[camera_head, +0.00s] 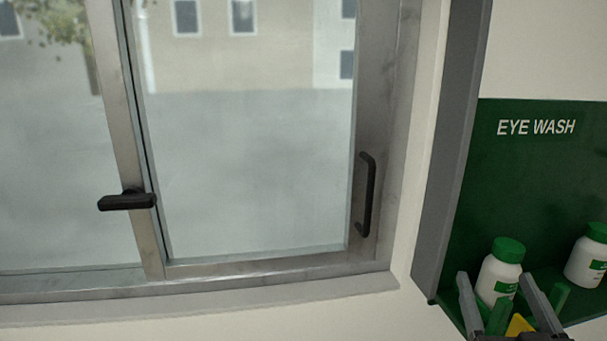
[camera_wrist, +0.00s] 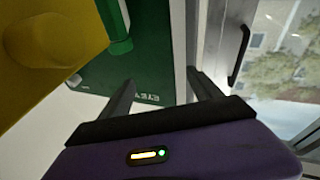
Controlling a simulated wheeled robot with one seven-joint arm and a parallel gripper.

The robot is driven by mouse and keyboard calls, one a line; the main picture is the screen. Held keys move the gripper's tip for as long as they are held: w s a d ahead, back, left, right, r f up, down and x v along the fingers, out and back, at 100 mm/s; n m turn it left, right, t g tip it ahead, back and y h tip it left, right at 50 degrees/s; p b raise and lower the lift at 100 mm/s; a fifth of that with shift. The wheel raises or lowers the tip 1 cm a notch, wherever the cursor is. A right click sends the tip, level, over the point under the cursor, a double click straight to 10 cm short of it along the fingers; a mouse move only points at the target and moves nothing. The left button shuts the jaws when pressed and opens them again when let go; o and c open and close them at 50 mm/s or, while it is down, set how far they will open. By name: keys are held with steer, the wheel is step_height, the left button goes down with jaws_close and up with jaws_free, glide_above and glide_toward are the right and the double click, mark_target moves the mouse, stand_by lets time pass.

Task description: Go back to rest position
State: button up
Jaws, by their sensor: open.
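My gripper (camera_head: 495,276) is at the bottom right of the head view, in front of the green eye wash station (camera_head: 540,165). Its two grey fingers stand apart, with a white bottle with a green cap (camera_head: 508,250) showing behind and between them. Whether they touch the bottle cannot be told. In the wrist view the fingers of my gripper (camera_wrist: 162,78) are also spread, with nothing held between them. The green board (camera_wrist: 150,65) with its lettering lies beyond them.
A second white bottle (camera_head: 588,258) stands at the right edge. A metal-framed window (camera_head: 250,170) with a black latch (camera_head: 127,201) and a black pull handle (camera_head: 367,195) fills the left. A large yellow object (camera_wrist: 45,50) is close at the wrist view's upper left.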

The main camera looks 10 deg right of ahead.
steer(key=s+a+f+n+g+y, duration=0.1)
steer(key=s+a+f+y, duration=0.1)
steer(key=s+a+f, duration=0.2)
steer(key=s+a+f+n+g+y, duration=0.1)
steer(key=s+a+f, duration=0.3)
steer(key=s+f, duration=0.6)
steer(key=s+a+f+g+y, duration=0.2)
steer(key=s+a+f, duration=0.3)
steer(key=s, duration=1.1)
step_height(320, 180, down, 2)
steer(key=shift+n+g+y, duration=0.3)
steer(key=shift+n+y, duration=0.1)
steer(key=shift+y, duration=0.5)
